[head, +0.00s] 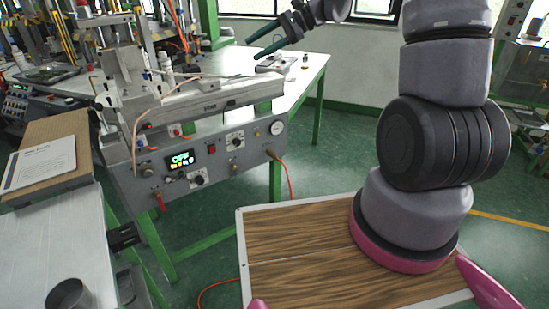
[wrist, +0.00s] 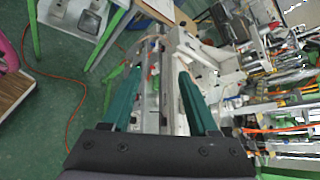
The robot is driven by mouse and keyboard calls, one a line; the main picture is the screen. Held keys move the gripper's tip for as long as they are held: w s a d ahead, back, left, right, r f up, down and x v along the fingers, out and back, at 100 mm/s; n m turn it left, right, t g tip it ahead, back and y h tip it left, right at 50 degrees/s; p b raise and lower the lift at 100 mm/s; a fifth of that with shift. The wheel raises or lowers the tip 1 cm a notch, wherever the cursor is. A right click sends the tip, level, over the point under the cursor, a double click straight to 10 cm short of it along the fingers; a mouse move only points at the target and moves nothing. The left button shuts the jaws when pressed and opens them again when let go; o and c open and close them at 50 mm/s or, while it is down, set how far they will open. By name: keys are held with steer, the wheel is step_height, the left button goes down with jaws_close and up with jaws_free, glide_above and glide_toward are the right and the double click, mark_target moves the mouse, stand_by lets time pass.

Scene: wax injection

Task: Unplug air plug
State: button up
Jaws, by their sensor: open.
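The wax injection machine (head: 205,160) stands at left centre in the head view, its control panel with a lit display and round gauge facing me. At the panel's right end, a small brassy fitting that looks like the air plug (head: 277,154) has an orange-red hose (head: 289,180) hanging from it. My gripper (head: 251,50) is raised above and behind the machine, near the far table, with its green fingers apart and empty. In the wrist view, my gripper (wrist: 160,73) is open, with the machine (wrist: 172,55) beyond its fingers. The plug cannot be made out there.
A white table (head: 300,75) on green legs stands behind the machine. An orange hose (wrist: 72,110) trails on the green floor in the wrist view. Floor right of the machine is open.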

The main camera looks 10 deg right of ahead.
steer(key=w+d+f+m+t+y, duration=0.15)
steer(key=w+f+m+t, duration=0.3)
steer(key=w+f, duration=0.55)
steer(key=w+f+m+t+y, duration=0.25)
steer(key=w+f+m, duration=0.35)
steer(key=f, duration=0.8)
steer(key=m+t+h, duration=0.9)
steer(key=m, duration=0.2)
glide_toward(277, 159)
steer(key=shift+n+x, duration=0.25)
steer(key=shift+x, duration=0.65)
steer(key=shift+w+r, duration=0.1)
steer(key=shift+r, duration=0.05)
steer(key=shift+x, duration=4.4)
steer(key=shift+a, duration=0.1)
